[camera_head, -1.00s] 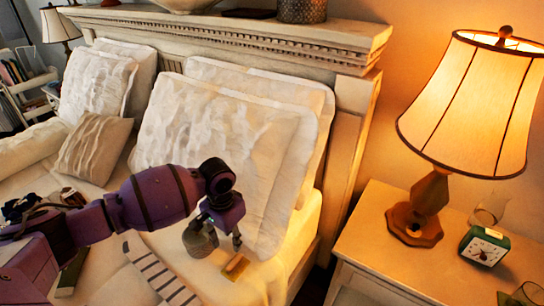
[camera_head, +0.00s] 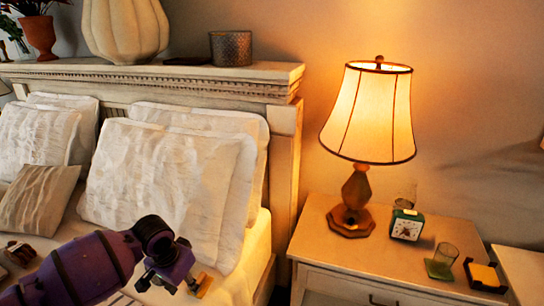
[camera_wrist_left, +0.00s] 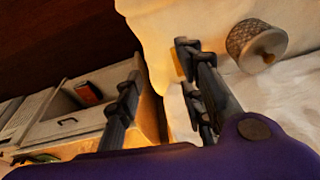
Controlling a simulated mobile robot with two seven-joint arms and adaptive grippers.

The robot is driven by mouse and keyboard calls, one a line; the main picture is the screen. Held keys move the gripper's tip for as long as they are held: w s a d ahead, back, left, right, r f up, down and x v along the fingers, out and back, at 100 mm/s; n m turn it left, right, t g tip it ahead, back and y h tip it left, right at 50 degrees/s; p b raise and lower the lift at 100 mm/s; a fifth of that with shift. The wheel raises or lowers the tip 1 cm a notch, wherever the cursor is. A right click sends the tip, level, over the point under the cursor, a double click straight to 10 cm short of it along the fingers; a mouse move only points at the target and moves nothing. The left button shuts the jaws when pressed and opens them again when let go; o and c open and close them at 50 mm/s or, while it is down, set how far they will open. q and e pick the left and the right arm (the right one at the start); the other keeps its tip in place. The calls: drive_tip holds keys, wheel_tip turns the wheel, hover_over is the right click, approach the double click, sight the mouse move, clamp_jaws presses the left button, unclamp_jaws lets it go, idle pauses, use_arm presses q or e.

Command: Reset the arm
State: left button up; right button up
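My left gripper (camera_head: 172,284) hangs low over the bed near its right edge, at the end of my purple arm. In the left wrist view its fingers (camera_wrist_left: 160,60) are spread apart with nothing between them. A small tan block (camera_head: 203,285) shows beside a fingertip in the head view; I cannot tell whether they touch. A grey patterned round container (camera_wrist_left: 258,44) sits on the white bedding in the left wrist view, clear of the fingers. My right gripper is not in view.
White pillows (camera_head: 160,180) lean on the carved headboard (camera_head: 283,150). A nightstand (camera_head: 320,245) stands right of the bed with a lit lamp (camera_head: 366,115), a green clock (camera_head: 407,225), a glass (camera_head: 444,257) and a dark holder (camera_head: 484,276). A gap separates bed and nightstand.

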use_arm(q)
drive_tip(key=w+d+f+m+t+h, duration=0.1)
drive_tip(key=w+d+m+t+h, duration=0.1)
drive_tip(key=w+d+t, duration=0.45)
drive_tip(key=s+d+f+h, duration=0.25)
drive_tip(key=s+d, duration=0.35)
drive_tip(key=s, duration=0.3)
drive_tip(key=s+a+f+n+y, duration=0.1)
drive_tip(key=s+f, duration=0.3)
drive_tip(key=s, duration=0.6)
drive_tip(key=s+a+f+n+y, duration=0.2)
drive_tip(key=s+a+f+n, duration=0.1)
drive_tip(key=s, duration=0.6)
drive_tip(key=s+a+f+n+y, duration=0.1)
drive_tip(key=s+a+f, duration=0.3)
drive_tip(key=s, duration=0.6)
drive_tip(key=shift+s+a+f+n+y, duration=0.25)
drive_tip(key=shift+s+f+n+y, duration=0.1)
drive_tip(key=shift+f+n, duration=0.5)
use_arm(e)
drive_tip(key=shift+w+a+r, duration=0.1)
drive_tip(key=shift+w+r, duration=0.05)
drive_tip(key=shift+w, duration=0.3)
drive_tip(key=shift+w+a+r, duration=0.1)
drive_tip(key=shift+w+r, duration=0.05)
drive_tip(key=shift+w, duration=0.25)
use_arm(q)
drive_tip(key=shift+g, duration=0.25)
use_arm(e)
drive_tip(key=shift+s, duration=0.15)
